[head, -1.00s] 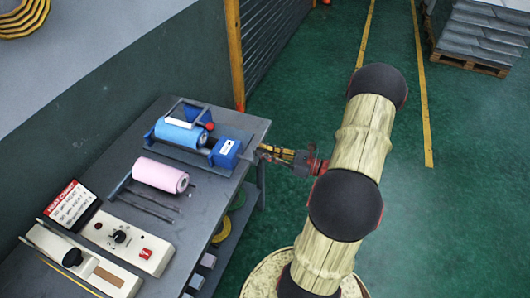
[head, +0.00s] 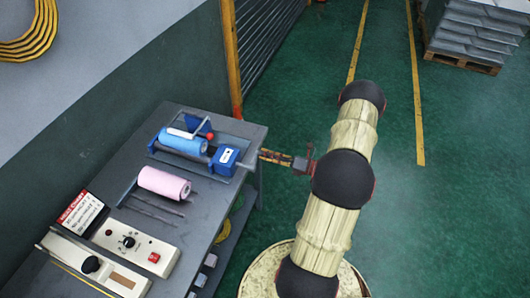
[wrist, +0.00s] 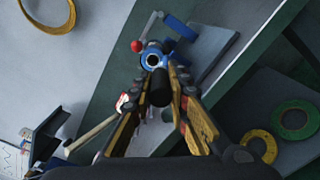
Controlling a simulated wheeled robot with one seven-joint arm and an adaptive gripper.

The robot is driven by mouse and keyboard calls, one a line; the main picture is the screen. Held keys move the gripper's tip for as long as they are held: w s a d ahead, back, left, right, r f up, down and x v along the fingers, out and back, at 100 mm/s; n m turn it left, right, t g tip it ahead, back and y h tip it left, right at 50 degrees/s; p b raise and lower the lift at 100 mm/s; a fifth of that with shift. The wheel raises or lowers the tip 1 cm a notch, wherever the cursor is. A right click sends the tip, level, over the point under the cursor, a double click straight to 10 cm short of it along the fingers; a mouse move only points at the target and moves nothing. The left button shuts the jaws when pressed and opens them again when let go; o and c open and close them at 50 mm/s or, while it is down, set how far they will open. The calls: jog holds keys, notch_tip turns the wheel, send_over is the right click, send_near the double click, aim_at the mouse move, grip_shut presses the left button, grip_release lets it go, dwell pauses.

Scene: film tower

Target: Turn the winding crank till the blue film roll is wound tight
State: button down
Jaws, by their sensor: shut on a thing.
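The blue film roll (head: 183,141) lies in the winder on the workbench, next to a blue box (head: 224,158) at its right end. A lever with a red ball (head: 210,135) stands by the roll; the ball also shows in the wrist view (wrist: 137,46). My gripper (head: 263,154) is just right of the blue box, at the bench edge. In the wrist view its fingers (wrist: 164,84) are shut on the black handle of the winding crank (wrist: 160,95), in front of a blue round hub (wrist: 152,57). I cannot tell how tight the roll is.
A pink roll (head: 164,183) lies in front of the winder. A control box (head: 136,256) with a dial, a red-and-white sign (head: 80,212) and a long pale device (head: 92,264) are further left. The green floor (head: 385,235) right of my arm is clear.

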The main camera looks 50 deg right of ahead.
notch_tip(320, 180, down, 8)
jog(key=d+m+p, duration=0.1)
jog(key=m, duration=1.3)
jog(key=shift+w+d+f+m, duration=0.15)
jog(key=shift+w+f+m, duration=0.1)
jog(key=shift+m, duration=0.15)
jog(key=c, duration=1.8)
grip_release()
jog(key=shift+o, duration=0.6)
jog(key=shift+s, duration=0.15)
